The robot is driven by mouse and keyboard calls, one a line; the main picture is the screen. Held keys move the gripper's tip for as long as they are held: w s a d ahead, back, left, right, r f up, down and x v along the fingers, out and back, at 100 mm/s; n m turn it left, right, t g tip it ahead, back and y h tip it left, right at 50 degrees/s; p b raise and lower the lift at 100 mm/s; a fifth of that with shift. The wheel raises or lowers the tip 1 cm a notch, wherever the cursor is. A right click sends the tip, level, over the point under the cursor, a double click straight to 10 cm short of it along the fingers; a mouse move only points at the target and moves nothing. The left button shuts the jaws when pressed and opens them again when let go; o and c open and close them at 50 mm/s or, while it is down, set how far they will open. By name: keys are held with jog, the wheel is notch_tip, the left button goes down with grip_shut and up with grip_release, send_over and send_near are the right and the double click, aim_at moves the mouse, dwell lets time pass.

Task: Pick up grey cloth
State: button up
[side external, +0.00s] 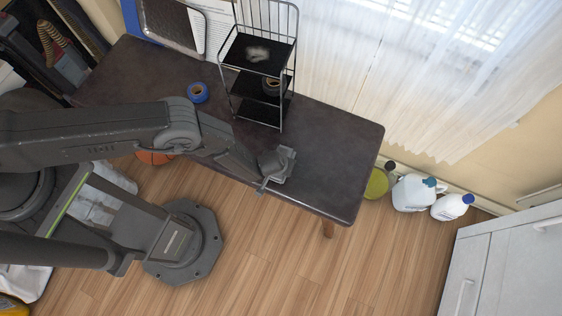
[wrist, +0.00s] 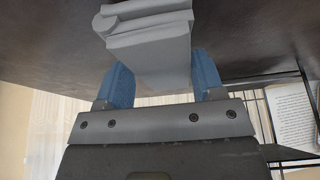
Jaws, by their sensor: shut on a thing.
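The grey cloth (wrist: 148,35) shows in the wrist view as a thick, folded light grey piece. It sits between the two blue fingers of my gripper (wrist: 160,68). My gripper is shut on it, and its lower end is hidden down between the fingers. The dark tabletop lies behind the cloth. In the side view, my gripper (side external: 274,168) is over the front part of the dark table (side external: 335,170), close to its front edge. The fingers are too small there to make out, and I cannot tell whether the cloth touches the table.
A black wire rack (side external: 262,85) with shelves stands behind my gripper, with a pale patch on its top shelf. A blue tape roll (side external: 197,92) lies left of it. White jugs (side external: 412,192) stand on the floor at right. The table's right end is clear.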

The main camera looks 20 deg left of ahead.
notch_tip(320, 180, up, 27)
dwell(0.4)
